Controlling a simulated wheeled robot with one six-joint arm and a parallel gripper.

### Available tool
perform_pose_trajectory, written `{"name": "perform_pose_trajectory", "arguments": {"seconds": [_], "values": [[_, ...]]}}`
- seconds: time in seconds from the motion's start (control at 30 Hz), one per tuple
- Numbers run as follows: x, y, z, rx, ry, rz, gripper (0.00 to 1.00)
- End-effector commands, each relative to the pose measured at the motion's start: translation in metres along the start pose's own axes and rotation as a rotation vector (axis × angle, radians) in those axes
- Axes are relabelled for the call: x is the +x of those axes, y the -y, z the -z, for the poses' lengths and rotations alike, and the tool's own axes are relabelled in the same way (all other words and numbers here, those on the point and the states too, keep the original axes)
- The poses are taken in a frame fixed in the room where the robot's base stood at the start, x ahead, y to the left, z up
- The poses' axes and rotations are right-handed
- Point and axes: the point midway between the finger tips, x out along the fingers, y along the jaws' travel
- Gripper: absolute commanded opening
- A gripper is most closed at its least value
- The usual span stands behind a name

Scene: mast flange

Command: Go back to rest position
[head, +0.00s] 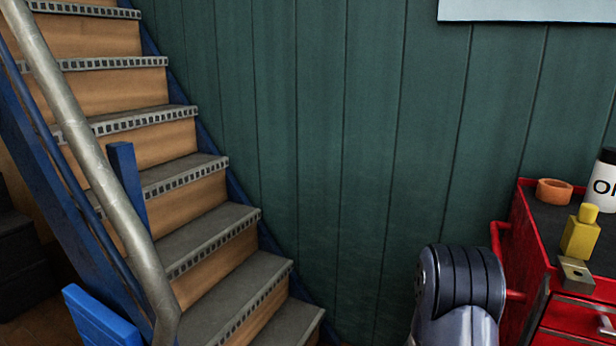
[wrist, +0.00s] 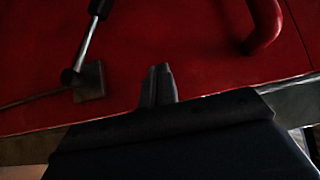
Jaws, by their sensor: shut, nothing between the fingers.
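My gripper (wrist: 160,82) shows in the wrist view at the lower middle. Its two dark fingers are together and hold nothing. They are in front of a dim red surface (wrist: 190,50); I cannot tell how far they are from it. In the head view, a rounded grey and black part of my arm stands at the bottom right, left of the red tool cabinet (head: 552,310). My fingers are not visible there.
On the cabinet's dark top are an orange ring (head: 554,191), a yellow bottle-shaped thing (head: 581,232), a white container (head: 603,180) and a small metal block (head: 576,273). A red handle (wrist: 266,25) is near my gripper. Stairs (head: 215,233) with a rail (head: 95,155) fill the left.

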Motion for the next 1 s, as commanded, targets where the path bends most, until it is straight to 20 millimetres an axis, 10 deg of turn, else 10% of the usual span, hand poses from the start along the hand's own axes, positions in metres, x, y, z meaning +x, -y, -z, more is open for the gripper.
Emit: {"name": "perform_pose_trajectory", "arguments": {"seconds": [0.5, 1.0], "values": [[-0.084, -0.001, 0.0, 0.007, 0.002, 0.008, 0.0], [-0.1, -0.001, 0.001, 0.007, -0.002, 0.007, 0.0]]}}
